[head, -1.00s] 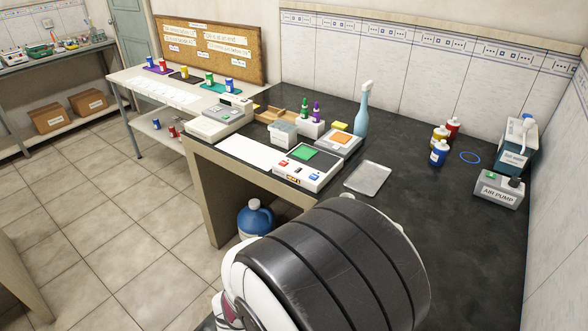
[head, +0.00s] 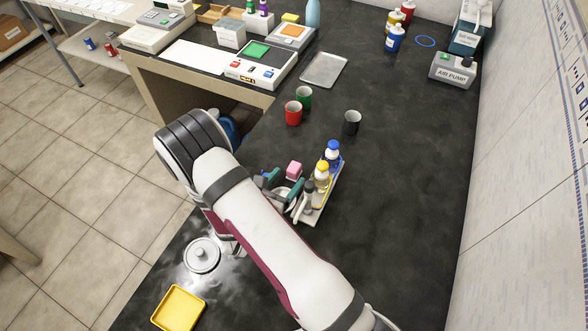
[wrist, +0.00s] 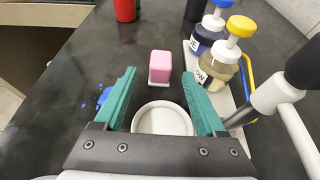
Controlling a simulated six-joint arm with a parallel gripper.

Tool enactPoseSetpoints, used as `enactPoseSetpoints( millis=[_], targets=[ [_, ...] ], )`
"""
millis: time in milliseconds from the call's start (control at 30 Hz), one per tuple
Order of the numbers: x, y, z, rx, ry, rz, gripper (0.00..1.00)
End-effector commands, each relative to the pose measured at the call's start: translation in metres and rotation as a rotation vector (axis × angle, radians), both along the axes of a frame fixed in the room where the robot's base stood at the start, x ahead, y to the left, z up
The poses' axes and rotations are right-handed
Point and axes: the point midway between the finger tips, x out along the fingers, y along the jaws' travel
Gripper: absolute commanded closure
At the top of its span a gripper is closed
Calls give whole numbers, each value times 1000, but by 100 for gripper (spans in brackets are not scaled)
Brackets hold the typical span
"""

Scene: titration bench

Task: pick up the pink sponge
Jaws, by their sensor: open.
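The pink sponge (head: 294,169) is a small block on the dark bench top, left of the bottle caddy. In the wrist view the pink sponge (wrist: 160,66) stands just beyond my fingertips, roughly centred between them. My gripper (head: 286,181) has teal fingers spread apart with nothing held. In the wrist view my gripper (wrist: 159,76) has a round white dish (wrist: 162,119) showing between its fingers, nearer than the sponge. I cannot tell the height of the fingertips above the bench.
A caddy (head: 312,217) with several bottles stands close right of my gripper. Red (head: 293,113), green (head: 304,97) and black (head: 351,122) cups stand behind the sponge. A yellow tray (head: 178,308) and a round lid (head: 202,254) lie front left. The bench to the right is clear.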

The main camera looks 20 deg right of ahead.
Motion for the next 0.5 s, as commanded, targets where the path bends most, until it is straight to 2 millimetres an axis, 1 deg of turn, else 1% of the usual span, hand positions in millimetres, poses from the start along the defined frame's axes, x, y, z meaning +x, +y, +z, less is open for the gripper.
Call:
enactPoseSetpoints(
  millis=[100, 233, 333, 500],
  targets=[
    [14, -16, -8, 0, 0, -7, 28],
    [29, -31, -16, 1, -1, -5, 28],
    [33, -35, -18, 0, 0, -2, 28],
    [33, -34, -18, 0, 0, -1, 28]
  ],
)
